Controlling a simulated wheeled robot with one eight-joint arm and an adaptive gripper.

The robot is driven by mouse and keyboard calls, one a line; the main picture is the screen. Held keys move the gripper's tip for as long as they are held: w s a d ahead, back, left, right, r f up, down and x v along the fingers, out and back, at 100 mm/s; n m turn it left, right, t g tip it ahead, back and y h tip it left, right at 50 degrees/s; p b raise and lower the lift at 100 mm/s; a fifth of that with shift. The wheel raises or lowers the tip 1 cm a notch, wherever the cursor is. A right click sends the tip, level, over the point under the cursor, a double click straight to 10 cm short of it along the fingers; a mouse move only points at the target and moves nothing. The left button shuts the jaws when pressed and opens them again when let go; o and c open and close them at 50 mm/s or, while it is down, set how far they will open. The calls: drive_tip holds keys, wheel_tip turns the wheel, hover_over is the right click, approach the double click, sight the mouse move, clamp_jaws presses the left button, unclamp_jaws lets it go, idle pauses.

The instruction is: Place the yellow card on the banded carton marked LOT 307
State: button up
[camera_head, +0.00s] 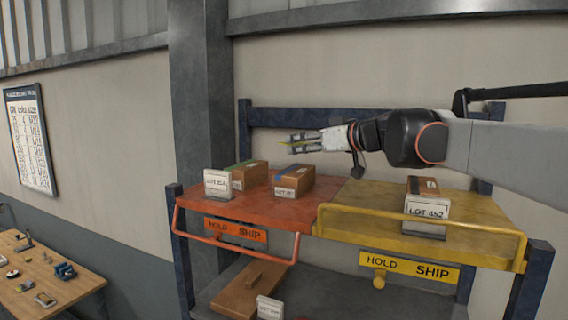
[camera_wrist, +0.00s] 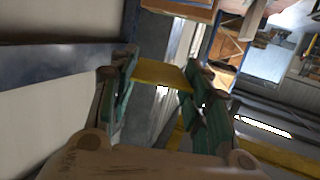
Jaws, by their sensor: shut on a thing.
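My gripper (camera_head: 304,143) is shut on the yellow card (camera_wrist: 158,74), which spans between its fingers in the wrist view. In the head view the card shows only as a thin yellow edge. The gripper is in the air above and behind the cartons on the red deck. A carton with a green band (camera_head: 248,173) and a carton with a blue band (camera_head: 295,179) stand on that deck. A further carton (camera_head: 423,186) stands on the yellow deck behind a sign reading LOT 452. The other lot numbers are too small to read surely.
A white sign (camera_head: 217,184) partly covers the green-banded carton. The red deck (camera_head: 250,205) and yellow deck (camera_head: 375,205) have front rails and HOLD/SHIP plates. A brown carton (camera_head: 238,296) lies on the lower shelf. A workbench (camera_head: 75,288) with tools stands left.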

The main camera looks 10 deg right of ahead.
drive_tip(key=f, duration=0.2)
drive_tip(key=s+f, duration=0.1)
drive_tip(key=f, duration=0.1)
drive_tip(key=f+p, duration=0.1)
drive_tip(key=f, duration=0.1)
drive_tip(key=shift+s+a+f, duration=0.15)
drive_tip(key=shift+s, duration=0.2)
drive_tip(key=shift+f, duration=0.2)
drive_tip(key=shift+f+b, duration=0.35)
drive_tip(key=shift+f, duration=0.05)
drive_tip(key=shift+f, duration=0.2)
drive_tip(key=o, duration=0.7)
drive_tip(key=shift+o, duration=0.2)
